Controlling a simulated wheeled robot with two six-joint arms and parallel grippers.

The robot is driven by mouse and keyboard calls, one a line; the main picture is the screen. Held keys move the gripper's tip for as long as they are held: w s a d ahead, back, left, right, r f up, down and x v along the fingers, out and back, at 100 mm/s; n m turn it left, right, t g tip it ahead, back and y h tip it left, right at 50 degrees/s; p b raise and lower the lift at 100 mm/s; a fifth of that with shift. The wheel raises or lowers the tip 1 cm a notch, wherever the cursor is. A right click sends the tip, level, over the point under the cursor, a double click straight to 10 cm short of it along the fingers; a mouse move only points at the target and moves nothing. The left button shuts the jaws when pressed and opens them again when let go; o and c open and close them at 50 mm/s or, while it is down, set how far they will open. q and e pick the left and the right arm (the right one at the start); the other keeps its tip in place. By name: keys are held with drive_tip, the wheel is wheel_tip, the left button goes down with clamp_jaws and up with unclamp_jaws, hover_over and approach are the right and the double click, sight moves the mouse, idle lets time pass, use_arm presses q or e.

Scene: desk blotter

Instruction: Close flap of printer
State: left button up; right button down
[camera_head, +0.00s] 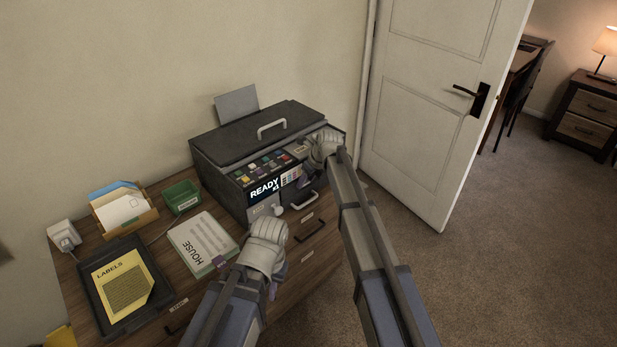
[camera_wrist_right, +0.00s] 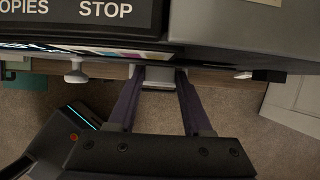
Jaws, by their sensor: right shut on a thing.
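The dark grey printer (camera_head: 245,150) stands on the wooden desk, its lid down with a pale handle on top. Its front has coloured buttons, a lit READY screen (camera_head: 265,189), a white knob (camera_head: 278,210) and a pale handle (camera_head: 303,201). My right gripper (camera_head: 306,183) is at the printer's front right. In the right wrist view its two purple fingers are shut on a small grey handle piece (camera_wrist_right: 158,79) below the control panel. Which flap this piece belongs to is unclear. My left gripper (camera_head: 272,289) hangs before the desk front, apart from the printer; its fingers are mostly hidden.
The desk also holds a HOUSE booklet (camera_head: 202,243), a green box (camera_head: 182,196), an envelope holder (camera_head: 124,210) and a black tray (camera_head: 98,324) with a yellow LABELS sheet. Drawers with dark handles (camera_head: 310,231) front the desk. A white door (camera_head: 420,100) stands at the right.

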drive_tip(key=shift+w+a+g, duration=0.15)
drive_tip(key=shift+g, duration=0.15)
idle(0.4)
drive_tip(key=shift+c, duration=1.6)
unclamp_jaws()
drive_tip(key=shift+r+p, duration=0.1)
drive_tip(key=shift+p, duration=0.2)
drive_tip(key=p+v, duration=0.7)
drive_tip(key=shift+r, duration=0.35)
